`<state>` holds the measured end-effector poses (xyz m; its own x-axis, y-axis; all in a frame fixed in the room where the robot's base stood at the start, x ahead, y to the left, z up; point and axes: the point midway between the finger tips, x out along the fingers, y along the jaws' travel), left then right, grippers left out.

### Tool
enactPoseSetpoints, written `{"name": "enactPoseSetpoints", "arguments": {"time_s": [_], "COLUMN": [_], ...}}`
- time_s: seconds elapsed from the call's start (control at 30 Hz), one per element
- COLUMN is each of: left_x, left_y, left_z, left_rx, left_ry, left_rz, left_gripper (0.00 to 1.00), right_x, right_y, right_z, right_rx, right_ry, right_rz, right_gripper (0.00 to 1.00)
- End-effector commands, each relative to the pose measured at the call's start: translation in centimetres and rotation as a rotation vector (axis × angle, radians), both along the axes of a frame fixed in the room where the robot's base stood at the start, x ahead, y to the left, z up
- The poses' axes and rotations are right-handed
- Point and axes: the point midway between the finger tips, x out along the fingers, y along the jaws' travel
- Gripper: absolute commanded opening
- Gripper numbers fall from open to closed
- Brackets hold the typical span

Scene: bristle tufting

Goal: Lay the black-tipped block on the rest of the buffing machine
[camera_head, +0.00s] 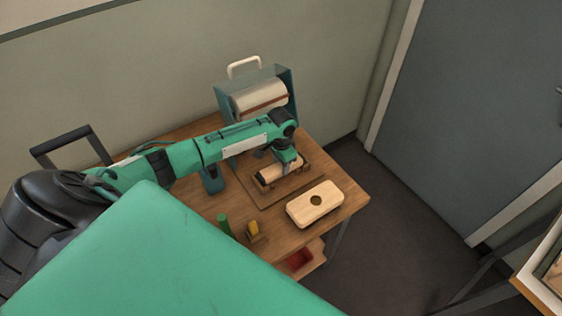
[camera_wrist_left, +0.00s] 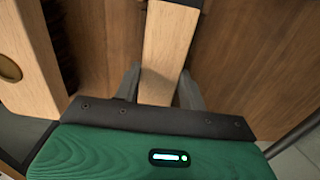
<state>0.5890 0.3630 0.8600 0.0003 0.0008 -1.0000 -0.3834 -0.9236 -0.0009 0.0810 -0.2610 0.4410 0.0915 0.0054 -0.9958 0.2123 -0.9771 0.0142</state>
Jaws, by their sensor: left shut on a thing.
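My left gripper (camera_head: 287,167) reaches down over the table and is shut on a pale wooden block (camera_head: 272,174). The block's dark end is at the left in the head view. The buffing machine (camera_head: 284,77), a teal housing with a pale roller, stands behind. A reddish-brown strip (camera_head: 264,106) crosses the roller's front. My right gripper is not in view.
A pale slab with a round hole (camera_head: 328,198) lies at the table's front right and shows beside the gripper in the wrist view (camera_wrist_left: 30,45). A green cylinder (camera_head: 224,224) and a yellow piece (camera_head: 253,228) stand at the front. A red bin (camera_head: 300,259) sits below the tabletop.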

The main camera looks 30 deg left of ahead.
Motion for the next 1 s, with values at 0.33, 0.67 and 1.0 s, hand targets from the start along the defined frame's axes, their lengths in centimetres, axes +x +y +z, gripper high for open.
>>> {"name": "enactPoseSetpoints", "arguments": {"time_s": [0.33,0.67,1.0], "left_x": [0.02,0.03,-0.01], "left_y": [0.01,0.02,0.01], "left_z": [-0.39,-0.77,-0.81], "left_rx": [0.0,0.001,0.0], "left_ry": [0.0,-0.001,0.0], "left_rz": [0.0,0.0,0.0], "left_gripper": [0.15,0.51,0.77], "right_x": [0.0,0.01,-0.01], "right_y": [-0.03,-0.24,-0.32], "right_z": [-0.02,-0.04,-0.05], "right_rx": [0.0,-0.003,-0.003], "right_ry": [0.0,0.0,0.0], "right_rz": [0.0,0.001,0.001], "right_gripper": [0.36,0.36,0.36]}}
